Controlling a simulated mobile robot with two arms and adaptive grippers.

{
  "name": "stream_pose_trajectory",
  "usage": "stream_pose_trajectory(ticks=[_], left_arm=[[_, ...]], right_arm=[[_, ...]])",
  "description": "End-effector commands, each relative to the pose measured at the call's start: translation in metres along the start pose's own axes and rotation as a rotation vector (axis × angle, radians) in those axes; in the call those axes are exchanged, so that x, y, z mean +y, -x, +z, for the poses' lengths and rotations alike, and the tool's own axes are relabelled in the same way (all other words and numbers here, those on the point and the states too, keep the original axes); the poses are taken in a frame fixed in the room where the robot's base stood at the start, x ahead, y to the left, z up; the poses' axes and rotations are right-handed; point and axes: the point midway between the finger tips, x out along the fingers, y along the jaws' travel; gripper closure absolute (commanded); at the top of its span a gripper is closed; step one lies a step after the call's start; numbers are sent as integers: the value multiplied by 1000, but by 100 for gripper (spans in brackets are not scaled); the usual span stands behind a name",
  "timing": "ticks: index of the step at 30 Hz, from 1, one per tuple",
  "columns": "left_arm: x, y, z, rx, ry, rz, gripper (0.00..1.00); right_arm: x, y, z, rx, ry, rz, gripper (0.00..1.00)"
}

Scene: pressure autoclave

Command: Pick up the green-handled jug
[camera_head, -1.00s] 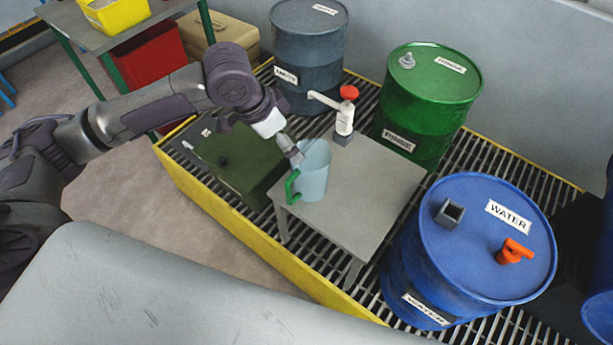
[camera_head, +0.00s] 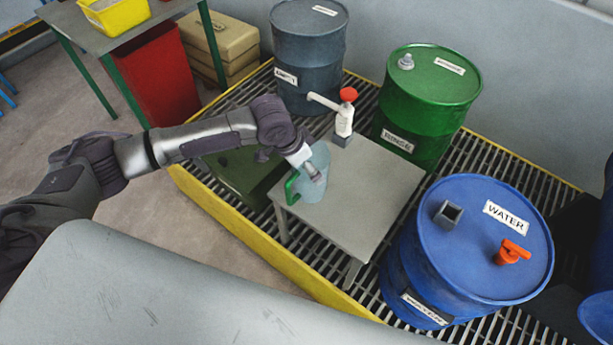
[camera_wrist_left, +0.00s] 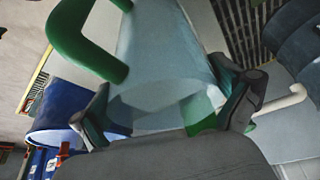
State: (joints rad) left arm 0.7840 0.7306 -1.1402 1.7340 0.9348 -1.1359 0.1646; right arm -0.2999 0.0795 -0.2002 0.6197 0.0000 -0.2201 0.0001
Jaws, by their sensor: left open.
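The green-handled jug (camera_head: 312,184) stands upright on the small grey table (camera_head: 361,203) in the head view. It is pale, clear blue, and its green handle (camera_head: 291,187) faces left. My left gripper (camera_head: 314,172) is at the jug's upper part. In the left wrist view the jug (camera_wrist_left: 165,70) fills the middle, with the green handle (camera_wrist_left: 85,40) at upper left. The fingers of my left gripper (camera_wrist_left: 168,112) are apart, one on each side of the jug near its rim. I cannot tell whether they touch it. My right gripper is not in view.
A blue water drum (camera_head: 470,245) is at right, a green drum (camera_head: 428,100) and a dark grey drum (camera_head: 309,50) behind. A green can (camera_head: 240,170) is left of the table.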

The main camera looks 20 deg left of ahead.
Motion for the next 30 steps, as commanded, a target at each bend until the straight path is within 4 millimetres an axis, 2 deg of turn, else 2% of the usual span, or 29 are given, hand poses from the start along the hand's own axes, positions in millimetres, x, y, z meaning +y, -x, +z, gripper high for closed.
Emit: stream_pose_trajectory(ticks=[9, 17, 25, 30], left_arm=[[0, -6, 0, 0, -1, -1, 2], [0, -6, 0, 0, -1, -1, 45], [0, -4, -1, 1, -1, -1, 45], [-1, 7, -6, 4, -1, -3, 45]], right_arm=[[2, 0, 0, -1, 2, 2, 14], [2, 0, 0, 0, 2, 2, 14], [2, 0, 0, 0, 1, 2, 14], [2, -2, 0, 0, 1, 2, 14]])
